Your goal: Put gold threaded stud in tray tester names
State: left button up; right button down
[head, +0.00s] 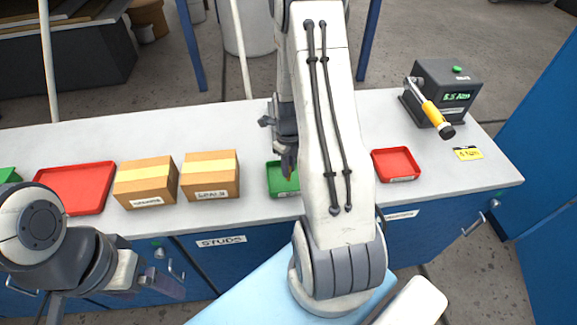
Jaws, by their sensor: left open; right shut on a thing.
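My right gripper (289,172) reaches down over the small green tray (284,192) at the middle of the bench. It is shut on a small gold-brown thing, likely the gold threaded stud, mostly hidden by the fingers. My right arm covers the right part of that tray. The tester (446,88) is a dark box at the back right, with a green button, a lit display too small to read surely, and a yellow-handled tool. A small red tray (397,178) sits right of my arm. My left gripper (165,283) is open, low in front of the bench.
Two cardboard boxes, one (146,183) beside the other (210,177), stand left of the green tray. A larger red tray (75,190) lies farther left. A yellow label (468,154) lies before the tester. Blue drawers, one labelled STUDS (221,241), are below the bench top.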

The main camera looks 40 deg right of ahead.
jog(key=c, duration=0.8)
grip_release()
jog(key=shift+c, duration=0.2)
jog(key=shift+r, duration=0.25)
notch_tip(320, 180, up, 12)
jog(key=b, duration=0.1)
jog(key=s+a+r+n, duration=0.2)
jog(key=a+n, duration=0.9)
jog(key=s+a+r+n, duration=0.2)
jog(key=a+r+n, duration=0.1)
jog(key=a+n, duration=0.75)
jog(key=s+a+n, duration=0.5)
jog(key=s+n, duration=0.1)
jog(key=n, duration=0.4)
jog(key=s+a+r+n+y, duration=0.1)
jog(key=s+a+n, duration=0.4)
jog(key=n, duration=0.5)
jog(key=shift+s, duration=1.1)
